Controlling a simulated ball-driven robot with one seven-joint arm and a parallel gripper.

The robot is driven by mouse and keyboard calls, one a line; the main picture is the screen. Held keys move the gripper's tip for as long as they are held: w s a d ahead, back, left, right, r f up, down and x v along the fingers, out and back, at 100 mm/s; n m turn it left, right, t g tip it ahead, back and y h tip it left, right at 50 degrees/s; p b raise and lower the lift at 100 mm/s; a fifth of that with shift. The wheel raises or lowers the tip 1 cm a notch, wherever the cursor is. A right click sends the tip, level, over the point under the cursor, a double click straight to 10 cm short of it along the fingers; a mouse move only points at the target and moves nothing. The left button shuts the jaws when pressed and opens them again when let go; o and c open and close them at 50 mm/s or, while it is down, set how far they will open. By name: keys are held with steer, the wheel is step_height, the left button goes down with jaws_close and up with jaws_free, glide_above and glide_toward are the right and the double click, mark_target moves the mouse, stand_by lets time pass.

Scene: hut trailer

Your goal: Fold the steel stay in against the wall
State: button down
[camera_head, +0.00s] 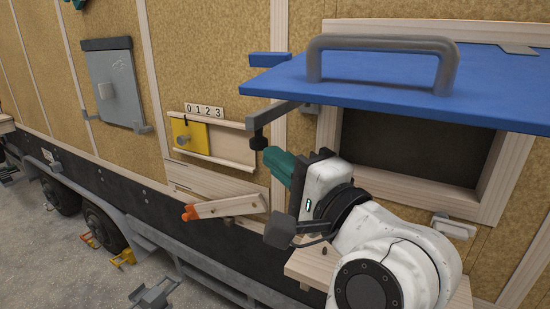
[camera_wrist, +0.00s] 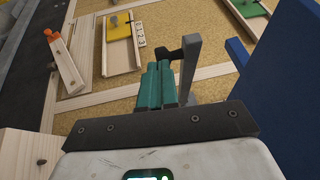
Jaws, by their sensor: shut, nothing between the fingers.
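The steel stay (camera_head: 280,118) is a grey bar standing out from the wall beside the blue flap, with a dark knob (camera_head: 259,142) hanging at its outer end. In the wrist view the stay (camera_wrist: 190,68) is just right of my fingers, and its knob (camera_wrist: 171,55) is just beyond the fingertips. My gripper (camera_head: 268,153) has teal fingers, shut and empty, close to the knob; whether they touch it I cannot tell. The blue flap (camera_head: 390,82) with its grey handle (camera_head: 383,43) is raised roughly level above a dark opening (camera_head: 415,145). The stay's wall end is partly hidden by the flap.
A yellow sliding panel (camera_head: 190,136) sits in a wooden rail under a 0-to-3 number strip (camera_head: 204,111). A wooden lever with an orange tip (camera_head: 225,207) juts out below. A grey hatch (camera_head: 115,85) is farther left. A wooden shelf (camera_head: 305,268) lies below my arm.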

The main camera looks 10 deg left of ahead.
steer(key=shift+w+a, duration=0.35)
steer(key=shift+a, duration=0.05)
